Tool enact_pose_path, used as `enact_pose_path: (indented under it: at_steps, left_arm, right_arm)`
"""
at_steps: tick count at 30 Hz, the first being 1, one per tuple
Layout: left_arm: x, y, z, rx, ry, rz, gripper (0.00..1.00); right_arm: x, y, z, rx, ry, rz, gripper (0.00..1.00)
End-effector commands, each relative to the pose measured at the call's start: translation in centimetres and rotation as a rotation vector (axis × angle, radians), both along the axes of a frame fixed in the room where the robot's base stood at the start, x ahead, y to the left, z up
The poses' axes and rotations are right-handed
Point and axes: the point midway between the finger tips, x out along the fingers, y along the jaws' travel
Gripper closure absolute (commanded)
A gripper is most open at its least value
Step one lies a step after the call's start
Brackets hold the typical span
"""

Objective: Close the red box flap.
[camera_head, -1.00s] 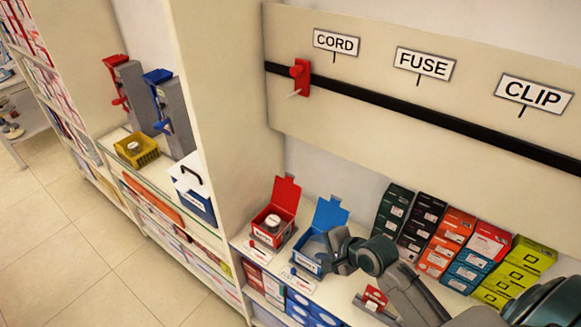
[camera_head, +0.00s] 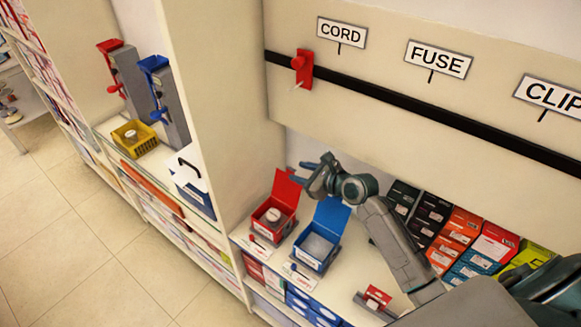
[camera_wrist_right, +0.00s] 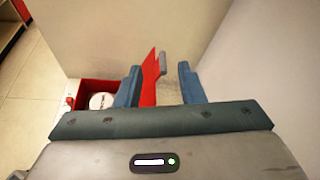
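The red box (camera_head: 262,231) stands open on the shelf, with a round white-topped item in it. Its red flap (camera_head: 286,190) stands up at the back of the box. My right gripper (camera_head: 301,172) is beside the top of the flap, with its fingers pointing left. In the right wrist view the fingers are open, and the red flap (camera_wrist_right: 149,77) shows between them, nearer the left finger; I cannot tell whether they touch. The red box (camera_wrist_right: 78,92) shows left of the left finger. My left gripper is not in view.
A blue box (camera_head: 311,258) with its flap (camera_head: 331,213) up stands just right of the red box, below my right arm. Colored cartons (camera_head: 455,235) line the shelf's back. A shelf divider panel (camera_head: 215,110) rises at the left. A small red item (camera_head: 377,297) lies near the front.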

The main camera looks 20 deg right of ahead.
Motion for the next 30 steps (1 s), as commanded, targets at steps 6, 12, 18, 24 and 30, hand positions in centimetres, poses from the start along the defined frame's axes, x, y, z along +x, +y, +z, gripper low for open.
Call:
enact_pose_path:
  at_steps: [6, 12, 18, 24, 30]
  left_arm:
    - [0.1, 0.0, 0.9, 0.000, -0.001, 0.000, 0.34]
    - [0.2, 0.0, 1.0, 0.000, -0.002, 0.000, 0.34]
    - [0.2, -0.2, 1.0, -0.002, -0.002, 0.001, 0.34]
    - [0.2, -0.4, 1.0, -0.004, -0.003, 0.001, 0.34]
    - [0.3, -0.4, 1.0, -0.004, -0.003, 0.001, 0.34]
  right_arm:
    - [3.0, 1.4, -1.2, 0.001, 0.002, -0.001, 0.65]
    - [4.1, 1.8, -1.8, -0.002, 0.001, 0.000, 0.65]
    - [4.2, 1.9, -1.9, -0.003, 0.001, 0.000, 0.65]
    - [4.2, 1.9, -1.9, -0.003, 0.001, 0.000, 0.90]
    - [4.2, 1.9, -1.9, -0.004, 0.001, 0.001, 1.00]
